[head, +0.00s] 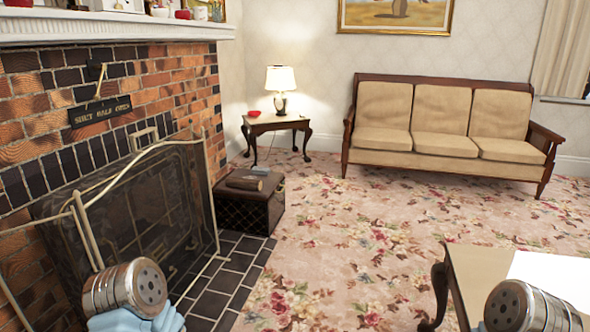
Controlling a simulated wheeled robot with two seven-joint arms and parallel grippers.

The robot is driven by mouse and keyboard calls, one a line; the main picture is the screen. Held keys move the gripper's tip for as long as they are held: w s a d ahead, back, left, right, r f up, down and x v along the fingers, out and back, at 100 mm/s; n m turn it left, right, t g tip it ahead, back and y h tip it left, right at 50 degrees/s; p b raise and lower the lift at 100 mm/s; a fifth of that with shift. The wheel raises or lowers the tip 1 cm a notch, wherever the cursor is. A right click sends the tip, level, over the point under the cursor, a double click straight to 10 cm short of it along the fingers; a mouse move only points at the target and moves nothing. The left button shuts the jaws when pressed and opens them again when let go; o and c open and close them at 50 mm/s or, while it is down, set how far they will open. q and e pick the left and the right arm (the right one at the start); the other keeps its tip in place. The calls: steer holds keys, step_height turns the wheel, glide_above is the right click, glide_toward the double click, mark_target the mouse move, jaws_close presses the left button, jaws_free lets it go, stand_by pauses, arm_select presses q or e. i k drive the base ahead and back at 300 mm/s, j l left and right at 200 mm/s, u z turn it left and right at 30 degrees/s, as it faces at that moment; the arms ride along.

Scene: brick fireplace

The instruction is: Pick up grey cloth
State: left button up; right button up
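I cannot make out a clear grey cloth. A small grey-blue item (261,171) lies on top of the dark chest beside the fireplace, behind a brown log-like piece; it is too small to tell whether it is cloth. Only metal and light-blue parts of my arms show at the bottom left and bottom right. Neither of my grippers is in view.
The dark chest (262,208) stands right of the fireplace screen (130,215). A side table (277,124) with a lit lamp (281,85) and a sofa (445,130) stand behind. A table (462,280) is at the lower right. Floral carpet (345,245) lies free between.

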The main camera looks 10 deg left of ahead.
mark_target(256, 171)
steer(key=i+j, duration=0.15)
steer(key=i, duration=0.6)
steer(key=i+j, duration=0.15)
steer(key=i, duration=0.65)
steer(key=i+j, duration=0.15)
steer(key=i, duration=0.6)
